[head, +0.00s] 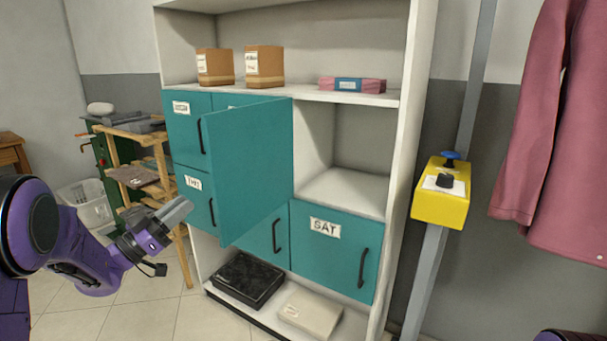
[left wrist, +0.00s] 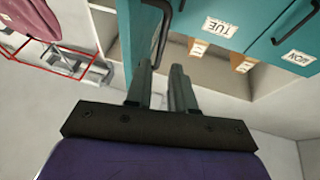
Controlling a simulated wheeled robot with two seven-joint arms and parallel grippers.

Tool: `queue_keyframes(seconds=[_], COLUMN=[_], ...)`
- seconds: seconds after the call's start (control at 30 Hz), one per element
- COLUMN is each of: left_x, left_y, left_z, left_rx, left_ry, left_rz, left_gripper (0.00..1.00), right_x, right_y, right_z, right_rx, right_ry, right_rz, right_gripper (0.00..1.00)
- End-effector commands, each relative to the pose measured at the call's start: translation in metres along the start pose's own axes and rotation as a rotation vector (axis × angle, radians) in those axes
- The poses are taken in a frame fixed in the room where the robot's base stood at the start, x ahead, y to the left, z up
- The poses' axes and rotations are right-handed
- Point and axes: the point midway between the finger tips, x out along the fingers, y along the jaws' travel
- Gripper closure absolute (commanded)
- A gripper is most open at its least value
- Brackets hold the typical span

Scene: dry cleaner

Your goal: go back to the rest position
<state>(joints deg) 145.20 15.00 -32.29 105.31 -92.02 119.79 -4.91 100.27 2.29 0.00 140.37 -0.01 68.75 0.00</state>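My left gripper (head: 178,211) is in front of the lower left of the cabinet, with my purple arm coming in from the left. In the left wrist view its two dark fingers (left wrist: 160,78) stand apart with a narrow, empty gap between them. It holds nothing. In the head view a teal cabinet door (head: 252,170) stands swung open to the right of the gripper, apart from it. My right gripper is out of view; only a bit of purple shows at the bottom right corner.
The white shelf unit (head: 418,120) has closed teal doors, such as the SAT door (head: 335,252), and an open compartment (head: 345,190). Boxes (head: 264,66) stand on top. A wooden rack (head: 165,190) is behind my left arm. A yellow button box (head: 441,207) hangs on a post at right.

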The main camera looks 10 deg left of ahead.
Motion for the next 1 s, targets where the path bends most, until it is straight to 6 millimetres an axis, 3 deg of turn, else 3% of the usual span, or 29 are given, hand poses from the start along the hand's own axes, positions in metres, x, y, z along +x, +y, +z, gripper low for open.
queue_keyframes(seconds=[0.17,0.27,0.3,0.4,0.5,0.6,0.7,0.8,0.9,1.0], left_x=[-0.01,-0.04,-0.058,-0.113,-0.176,-0.245,-0.311,-0.36,-0.388,-0.402], left_y=[-0.02,-0.012,-0.003,0.029,0.074,0.127,0.182,0.228,0.258,0.268], left_z=[0.029,0.103,0.133,0.2,0.25,0.281,0.293,0.293,0.293,0.294], left_rx=[0.019,-0.076,-0.118,-0.21,-0.285,-0.342,-0.379,-0.396,-0.409,-0.406], left_ry=[-0.064,-0.225,-0.304,-0.51,-0.724,-0.942,-1.147,-1.304,-1.405,-1.445], left_rz=[-0.231,-0.489,-0.578,-0.764,-0.913,-1.036,-1.127,-1.168,-1.151,-1.151], left_gripper=[0.77,0.77,0.77,0.77,0.77,0.77,0.77,0.77,0.77,0.77], right_x=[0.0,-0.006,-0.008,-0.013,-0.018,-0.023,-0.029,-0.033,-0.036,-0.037], right_y=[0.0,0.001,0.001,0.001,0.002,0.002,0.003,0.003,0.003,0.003], right_z=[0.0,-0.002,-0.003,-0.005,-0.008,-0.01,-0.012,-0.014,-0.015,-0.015], right_rx=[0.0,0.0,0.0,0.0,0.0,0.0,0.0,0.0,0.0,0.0], right_ry=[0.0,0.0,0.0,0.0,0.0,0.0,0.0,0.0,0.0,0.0], right_rz=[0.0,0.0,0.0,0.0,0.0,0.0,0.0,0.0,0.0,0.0], right_gripper=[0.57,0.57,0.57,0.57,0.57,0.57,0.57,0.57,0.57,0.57])
